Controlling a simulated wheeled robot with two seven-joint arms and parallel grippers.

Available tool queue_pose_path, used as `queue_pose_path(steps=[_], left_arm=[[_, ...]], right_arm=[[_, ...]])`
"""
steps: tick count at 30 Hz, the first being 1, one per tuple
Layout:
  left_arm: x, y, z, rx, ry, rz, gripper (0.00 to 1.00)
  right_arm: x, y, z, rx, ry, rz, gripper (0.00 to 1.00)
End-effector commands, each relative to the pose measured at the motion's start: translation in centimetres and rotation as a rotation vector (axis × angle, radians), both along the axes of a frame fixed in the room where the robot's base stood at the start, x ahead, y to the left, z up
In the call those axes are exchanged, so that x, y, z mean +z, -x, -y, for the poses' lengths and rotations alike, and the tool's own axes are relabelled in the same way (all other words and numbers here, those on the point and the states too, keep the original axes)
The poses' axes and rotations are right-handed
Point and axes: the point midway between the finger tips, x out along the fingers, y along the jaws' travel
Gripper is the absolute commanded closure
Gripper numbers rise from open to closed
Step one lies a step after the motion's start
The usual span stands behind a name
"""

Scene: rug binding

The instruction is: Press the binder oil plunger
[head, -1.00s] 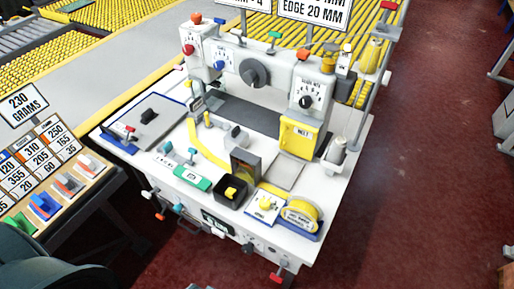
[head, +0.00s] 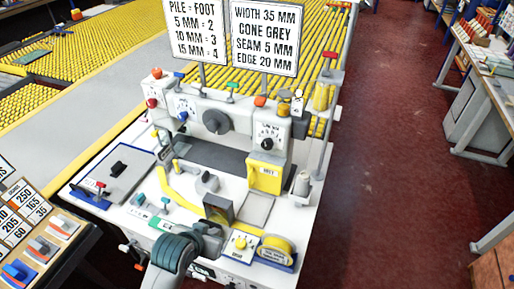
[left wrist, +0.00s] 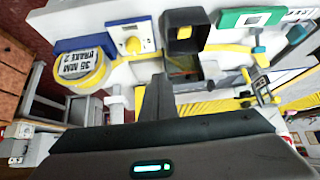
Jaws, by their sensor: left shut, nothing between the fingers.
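The white binding machine (head: 215,121) stands on a white table (head: 310,192). I cannot tell for sure which part is the oil plunger. Orange-red caps stand on the machine's left top (head: 157,73) and right top (head: 260,101). A small clear and yellow part (head: 298,103) stands at its right end. My left gripper (head: 213,232) is over the table's front edge, well in front of these, and hides part of the controls there. In the left wrist view its fingers (left wrist: 156,88) are shut and empty. My right gripper does not show.
A yellow tape roll (head: 276,247), a white panel with a yellow knob (head: 240,244) and a dark box (head: 219,207) lie close to my left gripper. Two signs (head: 265,35) rise behind the machine. The red floor (head: 390,150) at the right is clear.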

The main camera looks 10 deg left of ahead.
Motion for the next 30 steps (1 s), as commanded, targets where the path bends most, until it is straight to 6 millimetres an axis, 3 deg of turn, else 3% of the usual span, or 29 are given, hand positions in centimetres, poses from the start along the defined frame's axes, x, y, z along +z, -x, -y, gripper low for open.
queue_pose_path(steps=[1,6,18,24,30], left_arm=[[1.7,-2.1,0.3,-0.002,0.008,0.042,1.00],[6.7,-8.2,1.3,-0.007,0.036,0.170,1.00],[20.0,-20.7,3.6,-0.029,0.095,0.457,1.00],[26.0,-24.6,4.5,-0.041,0.119,0.569,1.00],[29.1,-26.2,4.9,-0.047,0.130,0.622,1.00]], right_arm=[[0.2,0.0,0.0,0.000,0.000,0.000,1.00],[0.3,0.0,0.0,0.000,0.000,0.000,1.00],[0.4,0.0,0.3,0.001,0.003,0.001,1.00],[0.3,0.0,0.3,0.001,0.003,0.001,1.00],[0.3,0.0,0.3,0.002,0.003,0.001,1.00]])
